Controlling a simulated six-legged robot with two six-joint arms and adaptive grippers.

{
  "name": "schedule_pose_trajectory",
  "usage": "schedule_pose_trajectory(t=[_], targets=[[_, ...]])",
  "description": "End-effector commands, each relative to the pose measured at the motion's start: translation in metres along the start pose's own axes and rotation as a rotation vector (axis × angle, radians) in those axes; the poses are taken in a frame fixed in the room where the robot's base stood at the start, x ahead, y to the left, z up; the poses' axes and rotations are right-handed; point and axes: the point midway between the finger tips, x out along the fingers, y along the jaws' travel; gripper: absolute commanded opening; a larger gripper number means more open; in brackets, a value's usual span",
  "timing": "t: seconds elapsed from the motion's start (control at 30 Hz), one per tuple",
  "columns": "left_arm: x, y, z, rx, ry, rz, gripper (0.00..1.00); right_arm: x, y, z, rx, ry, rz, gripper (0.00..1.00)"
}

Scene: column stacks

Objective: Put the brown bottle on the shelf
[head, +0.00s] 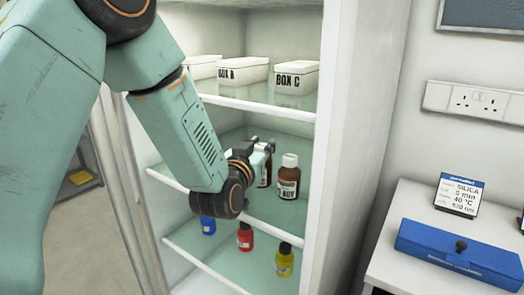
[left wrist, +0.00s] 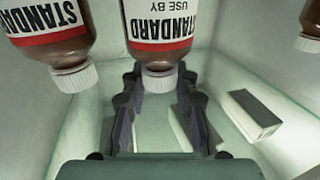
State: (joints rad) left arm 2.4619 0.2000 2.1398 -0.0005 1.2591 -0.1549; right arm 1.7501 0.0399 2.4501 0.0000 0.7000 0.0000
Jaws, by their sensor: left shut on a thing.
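My left gripper (head: 263,150) reaches into the open white cabinet and is shut on a brown bottle (head: 265,172) over the middle shelf (head: 270,226). In the head view, the gripper partly hides this bottle. In the left wrist view, the held bottle (left wrist: 158,28) is between the fingers, with its white cap toward the camera and a red-and-white label reading STANDARD. A second brown bottle (head: 289,178) with a white cap stands close to its right on the same shelf; it also shows at left in the wrist view (left wrist: 50,42). I cannot tell whether the held bottle touches the shelf.
Above, white boxes (head: 243,70) stand on the upper shelf (head: 270,108). Below, blue (head: 208,225), red (head: 245,237) and yellow (head: 285,260) bottles stand on the lower shelf. The cabinet's right wall (head: 345,130) is close. A counter to the right holds a blue case (head: 457,254).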

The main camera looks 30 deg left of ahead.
Motion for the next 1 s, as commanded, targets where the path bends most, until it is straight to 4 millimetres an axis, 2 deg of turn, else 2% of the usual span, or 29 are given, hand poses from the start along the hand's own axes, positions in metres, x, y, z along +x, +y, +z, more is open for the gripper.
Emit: schedule_pose_trajectory(t=[0.07, 0.5, 0.53, 0.8, 1.0], targets=[[0.0034, 0.001, 0.0085, 0.001, 0.002, 0.0, 0.0, 0.0028, 0.0, 0.0001, 0.0, 0.0, 0.0, 0.4], [0.004, 0.0009, 0.013, 0.0, 0.003, 0.0, 0.0, 0.0062, 0.0001, 0.0, 0.0, 0.0, 0.0, 0.4], [0.0038, 0.0009, 0.0132, 0.0, 0.001, 0.0, 0.3, 0.0058, 0.0, 0.0001, 0.0, 0.0, 0.0, 0.4], [0.0038, 0.0009, 0.0127, 0.0, 0.001, 0.0, 0.51, 0.0053, 0.0, 0.0, 0.0, 0.0, 0.0, 0.4], [0.0038, 0.0009, 0.0127, 0.0, 0.001, 0.0, 0.51, 0.0052, 0.0, 0.0, 0.0, 0.0, 0.0, 0.4]])
